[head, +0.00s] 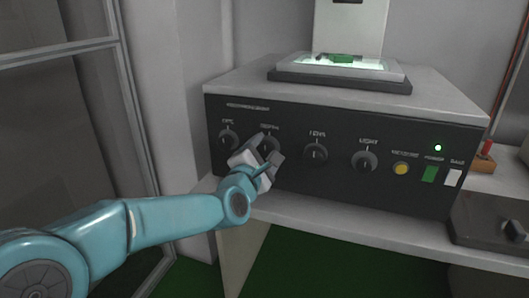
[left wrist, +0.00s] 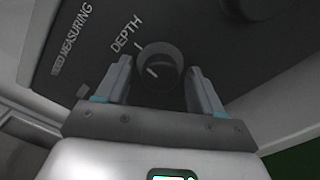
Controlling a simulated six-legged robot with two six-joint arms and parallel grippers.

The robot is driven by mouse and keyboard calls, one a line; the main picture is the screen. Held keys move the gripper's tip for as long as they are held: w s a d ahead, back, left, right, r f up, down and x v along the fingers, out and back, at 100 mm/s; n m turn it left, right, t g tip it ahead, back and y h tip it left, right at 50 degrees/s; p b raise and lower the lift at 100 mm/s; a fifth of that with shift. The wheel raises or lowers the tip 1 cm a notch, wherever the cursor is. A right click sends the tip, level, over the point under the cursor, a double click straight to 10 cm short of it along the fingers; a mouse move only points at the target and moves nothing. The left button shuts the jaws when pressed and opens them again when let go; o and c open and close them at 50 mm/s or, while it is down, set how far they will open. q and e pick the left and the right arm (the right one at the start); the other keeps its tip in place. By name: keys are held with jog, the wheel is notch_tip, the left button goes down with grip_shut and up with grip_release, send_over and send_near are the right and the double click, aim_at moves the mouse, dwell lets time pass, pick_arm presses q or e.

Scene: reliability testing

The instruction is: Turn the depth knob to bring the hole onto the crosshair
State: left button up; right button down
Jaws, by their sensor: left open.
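The depth knob (left wrist: 160,65) is dark and round with a white pointer line, under a white "DEPTH" label in the left wrist view. In the head view the depth knob (head: 269,145) is the second from the left and partly hidden behind my gripper. My left gripper (head: 262,147) is at the front panel (head: 340,180). In the left wrist view my left gripper (left wrist: 158,80) is open, with one finger on each side of the knob. I cannot tell whether the fingers touch it. Neither the hole nor the crosshair can be made out. My right gripper is not in view.
Other dark knobs sit along the panel, such as the light knob (head: 364,161). A yellow button (head: 401,169), a green switch (head: 429,174) and a white switch (head: 453,178) are at the right. A lit stage (head: 385,66) with a green piece (head: 342,59) is on top.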

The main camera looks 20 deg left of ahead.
pick_arm(q)
jog(key=shift+w, duration=0.2)
jog(key=c, duration=1.1)
jog(key=shift+o, duration=0.2)
jog(key=shift+f+m, duration=0.1)
jog(key=shift+m, duration=0.2)
